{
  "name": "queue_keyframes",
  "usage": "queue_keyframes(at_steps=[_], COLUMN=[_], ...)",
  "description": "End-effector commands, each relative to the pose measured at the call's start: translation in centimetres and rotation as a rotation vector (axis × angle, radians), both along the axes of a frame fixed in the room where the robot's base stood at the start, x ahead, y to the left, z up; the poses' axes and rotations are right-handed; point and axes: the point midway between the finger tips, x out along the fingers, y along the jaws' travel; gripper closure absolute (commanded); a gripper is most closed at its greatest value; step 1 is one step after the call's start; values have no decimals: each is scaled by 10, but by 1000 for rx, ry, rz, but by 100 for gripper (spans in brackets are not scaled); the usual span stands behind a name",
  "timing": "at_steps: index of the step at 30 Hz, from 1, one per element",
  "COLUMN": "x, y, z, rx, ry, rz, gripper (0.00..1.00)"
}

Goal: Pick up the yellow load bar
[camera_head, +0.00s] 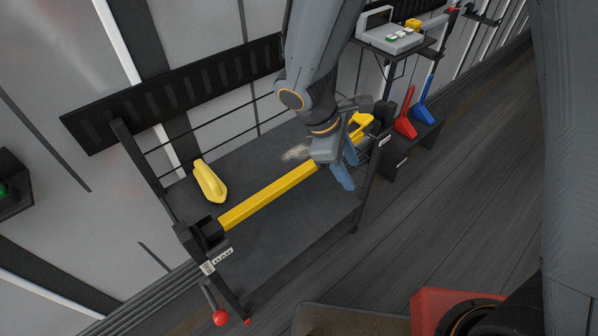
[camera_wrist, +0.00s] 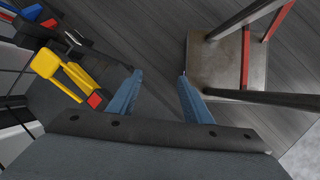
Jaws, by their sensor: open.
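The yellow load bar (camera_head: 265,197) lies lengthwise over a dark rack. Its near-left end sits in a black bracket (camera_head: 205,238) marked with a label. Its far end, with a yellow handle loop (camera_head: 360,124), is at the rack's right side, partly hidden by my arm. My gripper (camera_head: 350,168) is beside the bar's far part, on its right, and appears apart from it. In the wrist view my gripper (camera_wrist: 158,77) has its blue fingers spread with nothing between them. The bar's handle end (camera_wrist: 58,72) shows left of the fingers there.
A yellow chock-like piece (camera_head: 210,181) and a pale bundle (camera_head: 296,152) lie on the rack's top. A red lever (camera_head: 405,112) and a blue lever (camera_head: 425,105) stand to the right. A control box (camera_head: 392,37) is behind. Grey floor (camera_head: 450,180) is open at right.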

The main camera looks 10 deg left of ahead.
Motion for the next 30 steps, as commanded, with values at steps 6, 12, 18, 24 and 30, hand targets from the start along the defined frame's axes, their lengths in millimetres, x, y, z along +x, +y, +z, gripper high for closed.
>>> queue_keyframes(at_steps=[6, 12, 18, 24, 30], x=[2, -3, 0, 11, 28], y=[93, 150, 162, 153, 143], z=[-30, -45, -54, -67, -78], rx=[-237, -374, -415, -412, -412], ry=[27, 12, 3, 3, 5], rz=[551, 839, 916, 914, 912], gripper=[55, 55, 55, 55, 55])
